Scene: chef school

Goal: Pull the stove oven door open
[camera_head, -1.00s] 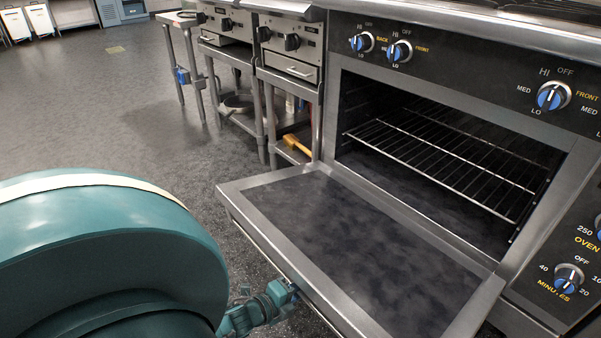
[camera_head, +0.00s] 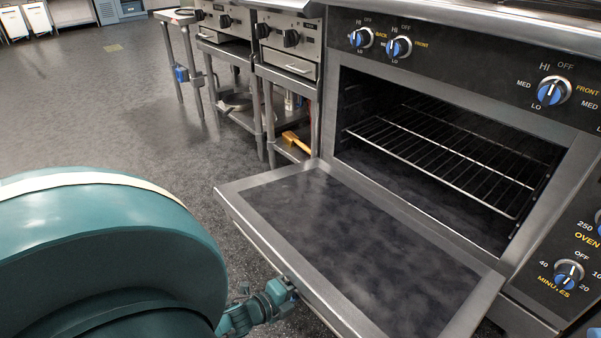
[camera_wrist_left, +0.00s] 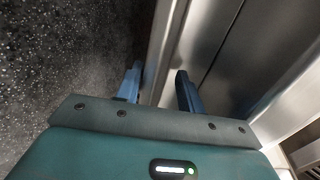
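The stove oven door (camera_head: 225,200) is wide open, lying about flat in front of the oven cavity (camera_head: 430,150), with its dark inner panel facing up. My left gripper (camera_head: 288,284) is low at the door's outer edge, partly hidden below it. In the left wrist view, the blue fingertips of my left gripper (camera_wrist_left: 158,80) are apart, with a metal strip of the door (camera_wrist_left: 162,50) running between them. Firm contact on that strip is not visible. My right gripper is not in view.
A wire rack (camera_head: 440,160) sits inside the oven. Control knobs (camera_head: 553,91) line the stove front. A steel stand with griddles (camera_head: 290,62) is beside the stove, a yellow-handled tool (camera_head: 297,142) on its shelf. Open floor (camera_head: 110,110) lies to the left.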

